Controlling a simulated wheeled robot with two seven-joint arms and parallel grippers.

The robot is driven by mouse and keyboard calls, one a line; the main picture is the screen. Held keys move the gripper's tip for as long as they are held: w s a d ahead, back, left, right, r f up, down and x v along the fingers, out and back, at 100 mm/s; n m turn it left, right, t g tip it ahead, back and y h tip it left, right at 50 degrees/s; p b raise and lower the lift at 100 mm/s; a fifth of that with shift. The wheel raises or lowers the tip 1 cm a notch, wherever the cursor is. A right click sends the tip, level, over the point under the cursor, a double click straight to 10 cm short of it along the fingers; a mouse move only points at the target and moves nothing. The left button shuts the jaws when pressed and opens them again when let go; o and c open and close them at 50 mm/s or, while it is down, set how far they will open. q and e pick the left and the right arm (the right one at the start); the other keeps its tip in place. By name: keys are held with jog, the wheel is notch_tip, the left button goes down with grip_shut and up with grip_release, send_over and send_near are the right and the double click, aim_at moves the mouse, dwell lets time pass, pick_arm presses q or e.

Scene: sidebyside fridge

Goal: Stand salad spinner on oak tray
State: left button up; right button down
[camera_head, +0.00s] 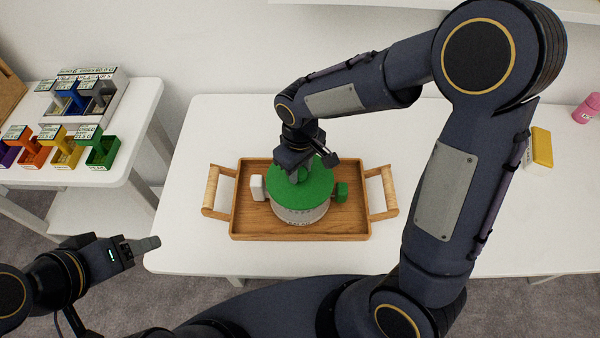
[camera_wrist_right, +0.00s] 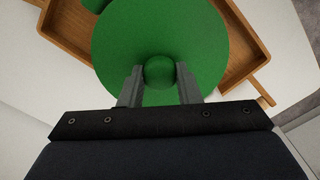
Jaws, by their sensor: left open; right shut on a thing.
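The salad spinner (camera_head: 300,205) has a green lid and a pale bowl, and it is upright within the rim of the oak tray (camera_head: 250,232) in the head view. I cannot tell whether its base touches the tray floor. My right gripper (camera_head: 297,176) comes down from above and is shut on the spinner's green lid knob. In the right wrist view the knob (camera_wrist_right: 159,71) is between the two fingers (camera_wrist_right: 160,90), with the tray's rim (camera_wrist_right: 72,40) behind. My left gripper (camera_head: 150,244) is open and empty, off the table's front left corner.
The oak tray lies on a white table (camera_head: 210,130) with free room around it. A yellow block (camera_head: 541,148) and a pink bottle (camera_head: 587,108) stand at the right. A side table (camera_head: 130,120) at the left holds several coloured bins.

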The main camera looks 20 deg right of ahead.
jog(key=shift+f, duration=0.15)
jog(key=c, duration=1.1)
grip_release()
jog(key=shift+o, duration=0.2)
